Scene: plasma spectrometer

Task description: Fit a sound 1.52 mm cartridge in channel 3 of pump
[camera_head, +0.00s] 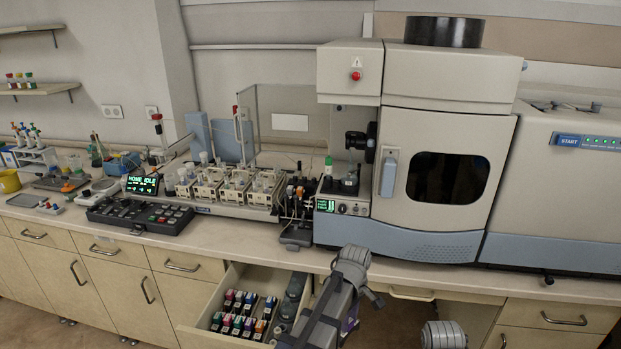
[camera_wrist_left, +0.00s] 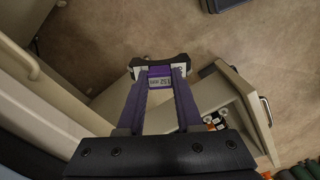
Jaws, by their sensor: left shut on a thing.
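My left gripper (camera_wrist_left: 158,92) is shut on a cartridge (camera_wrist_left: 160,82) in the left wrist view. The cartridge is dark at its ends, with a pale label between the purple fingers that seems to read 1.52 mm. Its tubing and soundness cannot be judged. In the head view the left gripper (camera_head: 350,320) is low in front of the bench, right of the open drawer, and the cartridge is hidden there. The small black unit on the bench, apparently the pump (camera_head: 298,208), stands left of the spectrometer; its channels are too small to tell. My right gripper is out of view.
An open drawer (camera_head: 192,332) juts out below the bench and holds several cartridges with coloured ends (camera_head: 238,318). An autosampler with racks (camera_head: 235,185) and a black keypad (camera_head: 140,215) stand left of the pump. The spectrometer (camera_head: 440,150) fills the bench to its right.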

